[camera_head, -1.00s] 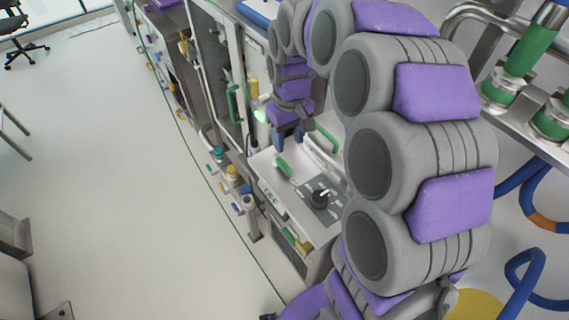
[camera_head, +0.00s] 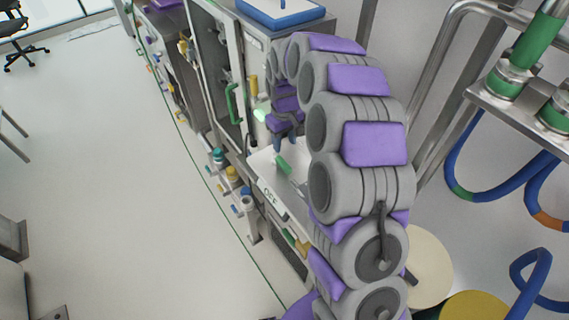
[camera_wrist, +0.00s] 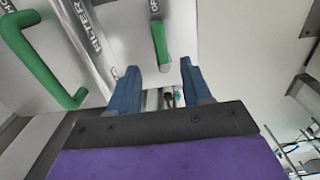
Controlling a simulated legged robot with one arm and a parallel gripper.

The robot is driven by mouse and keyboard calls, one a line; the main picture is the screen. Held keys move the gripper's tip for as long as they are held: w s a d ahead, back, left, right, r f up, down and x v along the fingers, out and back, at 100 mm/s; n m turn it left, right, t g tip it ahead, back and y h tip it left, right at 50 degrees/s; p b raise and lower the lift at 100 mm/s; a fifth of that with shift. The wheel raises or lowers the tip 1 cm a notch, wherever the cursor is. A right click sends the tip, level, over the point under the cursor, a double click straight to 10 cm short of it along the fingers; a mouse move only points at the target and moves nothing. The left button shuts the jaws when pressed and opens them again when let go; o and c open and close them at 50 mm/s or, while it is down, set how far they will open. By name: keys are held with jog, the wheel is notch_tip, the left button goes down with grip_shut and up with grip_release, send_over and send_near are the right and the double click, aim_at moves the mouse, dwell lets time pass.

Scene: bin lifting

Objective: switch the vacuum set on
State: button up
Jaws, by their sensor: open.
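The vacuum set appears to be the white-topped unit (camera_head: 262,168) below my arm in the head view; lettering on its front edge seems to read "OFF". A short green lever (camera_head: 283,165) lies on its top. In the wrist view, a green lever (camera_wrist: 160,44) appears between and just beyond my fingertips, with partly cut-off letters above it. My gripper (camera_head: 288,142) has blue fingers and hangs just above the lever in the head view. The wrist view shows my gripper (camera_wrist: 160,72) open, with nothing held. My arm hides much of the unit's top.
A longer green handle (camera_wrist: 40,60) is at left in the wrist view, beside a silver strip lettered "FILTER" (camera_wrist: 88,35). A glass-doored cabinet (camera_head: 212,75) stands behind the unit. Pipes and blue hoses (camera_head: 500,185) are at right.

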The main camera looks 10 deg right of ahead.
aim_at(285, 164)
notch_tip(285, 164, down, 11)
jog(key=shift+r+b, duration=0.15)
jog(key=shift+b, duration=0.9)
grip_shut()
